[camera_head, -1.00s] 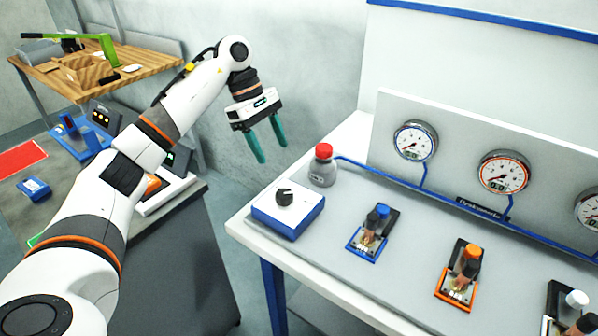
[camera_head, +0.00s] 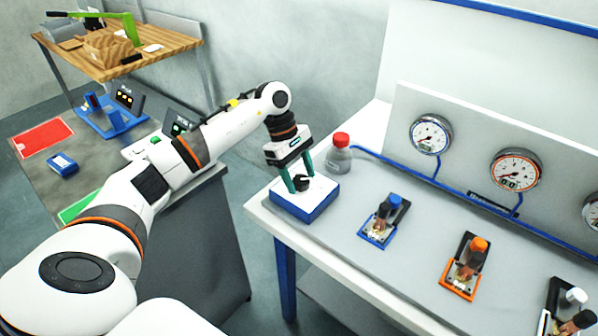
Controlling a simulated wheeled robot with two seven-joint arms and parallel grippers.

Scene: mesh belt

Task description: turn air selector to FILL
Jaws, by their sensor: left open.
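The air selector (camera_head: 308,208) is a white-topped box with blue sides at the left end of the white bench. Its black knob (camera_head: 302,183) is partly hidden by my gripper. My left gripper (camera_head: 299,178) is open and points down, with its green fingers at the knob, one to either side as far as I can see. I cannot tell whether the fingers touch the knob. The knob's pointer and the FILL mark are too small or hidden to read. My right gripper is not in view.
A grey bottle with a red cap (camera_head: 339,153) stands close behind the selector. A blue-based valve (camera_head: 383,220) and an orange-based valve (camera_head: 465,265) are to the right. Gauges (camera_head: 430,134) stand on a panel behind, joined by blue tubing. The bench's left edge (camera_head: 262,208) is near the selector.

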